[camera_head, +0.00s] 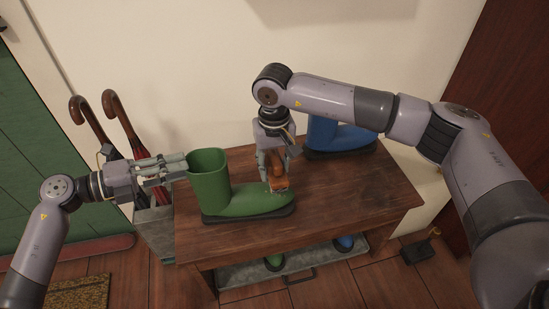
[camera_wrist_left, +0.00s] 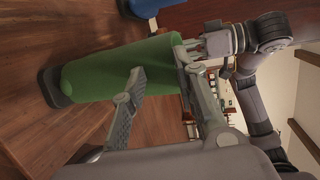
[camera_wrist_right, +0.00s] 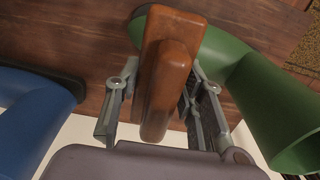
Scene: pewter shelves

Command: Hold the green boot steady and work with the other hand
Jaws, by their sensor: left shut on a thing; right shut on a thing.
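The green boot (camera_head: 210,186) stands upright on the wooden bench with its toe to the right. My left gripper (camera_head: 178,164) is shut on the rim of its shaft, from the left. In the left wrist view the fingers sit on either side of the green boot's wall (camera_wrist_left: 105,75). My right gripper (camera_head: 275,172) points down over the boot's toe, shut on a brown wooden brush (camera_head: 279,184). In the right wrist view the brush (camera_wrist_right: 165,75) lies between both fingers. The brush is at the toe; its underside is hidden, so I cannot tell if it touches.
A blue boot (camera_head: 352,137) stands on the bench (camera_head: 335,190) at the back right, partly behind my right arm. A stand (camera_head: 155,228) with umbrellas (camera_head: 118,118) is left of the bench. Below is a grey tray (camera_head: 262,275) with a green and a blue item.

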